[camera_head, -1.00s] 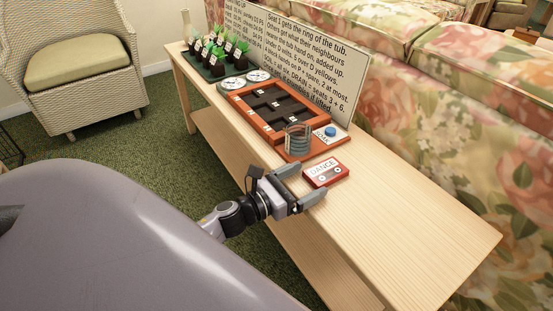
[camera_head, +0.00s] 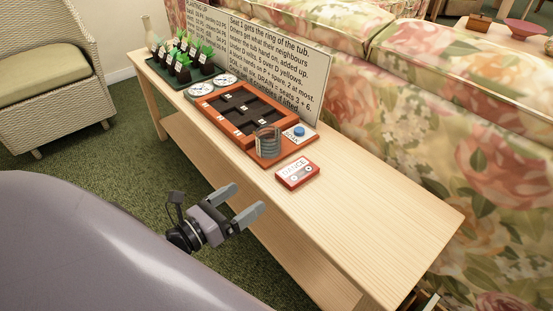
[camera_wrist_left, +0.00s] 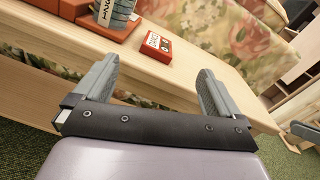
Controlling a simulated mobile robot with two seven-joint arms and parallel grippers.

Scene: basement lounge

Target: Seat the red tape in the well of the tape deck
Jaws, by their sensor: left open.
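The red tape (camera_head: 297,172), a cassette with a white label reading DANCE, lies flat on the pale wooden bench. It also shows in the left wrist view (camera_wrist_left: 156,46), beyond and between my fingers. My left gripper (camera_head: 245,197) is open and empty. It is at the bench's near edge, short of the tape and apart from it. Its two grey fingers also show in the left wrist view (camera_wrist_left: 160,65). I see no tape deck or well that I can make out in either view. My right gripper is not in view.
An orange tray (camera_head: 215,116) with dark seats, a ribbed tub (camera_head: 268,143) and a blue button (camera_head: 299,131) stand left of the tape. Potted plants (camera_head: 183,62) and a text board (camera_head: 275,60) are farther back. The bench's right part (camera_head: 375,220) is clear. A floral sofa (camera_head: 420,120) runs behind.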

